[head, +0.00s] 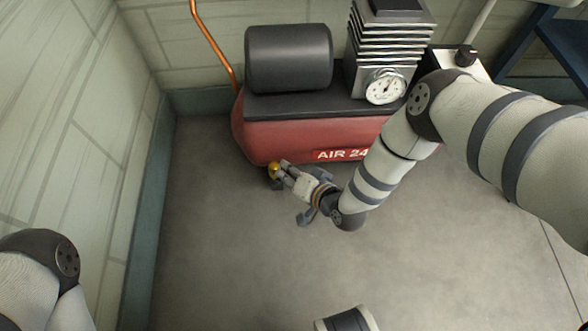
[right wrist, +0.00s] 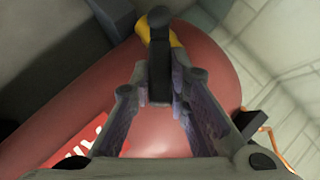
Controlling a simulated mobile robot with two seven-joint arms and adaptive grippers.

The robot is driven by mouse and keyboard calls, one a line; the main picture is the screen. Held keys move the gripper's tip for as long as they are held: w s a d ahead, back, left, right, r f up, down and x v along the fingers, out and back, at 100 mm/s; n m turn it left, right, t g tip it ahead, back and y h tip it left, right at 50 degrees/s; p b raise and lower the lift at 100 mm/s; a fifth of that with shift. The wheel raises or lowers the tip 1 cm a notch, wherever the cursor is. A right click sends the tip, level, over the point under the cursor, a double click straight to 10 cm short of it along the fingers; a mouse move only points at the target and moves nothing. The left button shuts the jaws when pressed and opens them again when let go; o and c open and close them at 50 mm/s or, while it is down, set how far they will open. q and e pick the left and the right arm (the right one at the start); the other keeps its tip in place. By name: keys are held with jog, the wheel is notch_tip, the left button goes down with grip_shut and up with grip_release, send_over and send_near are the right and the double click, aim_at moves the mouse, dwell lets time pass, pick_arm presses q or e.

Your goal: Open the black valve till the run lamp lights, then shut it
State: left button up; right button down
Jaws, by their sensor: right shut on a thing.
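The black valve handle (right wrist: 158,52) shows in the right wrist view, with a yellow fitting (right wrist: 176,38) behind it at the red tank's end. In the head view the yellow fitting (head: 274,171) shows low on the tank's left end; the black handle is hard to make out there. My right gripper (head: 284,174) reaches it from the right, and in the right wrist view its fingers (right wrist: 157,88) are shut on the black handle. My left gripper is outside the head view. I cannot make out a run lamp in either view.
The red tank (head: 262,140) labelled AIR 24 carries a dark cylinder (head: 288,58), a finned block (head: 388,40) and a dial gauge (head: 386,87). A copper pipe (head: 213,48) rises at its left. A black knob (head: 466,55) tops a pale box. Floor (head: 205,235) in front is mostly clear.

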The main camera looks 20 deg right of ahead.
jog(key=shift+a+n+h+p, duration=0.1)
jog(key=shift+n+h+p, duration=0.2)
jog(key=shift+h+p, duration=0.1)
dwell(0.3)
jog(key=c, duration=1.5)
grip_release()
jog(key=shift+r, duration=0.1)
jog(key=v, duration=1.2)
jog(key=shift+r, duration=0.15)
jog(key=shift+w, duration=0.1)
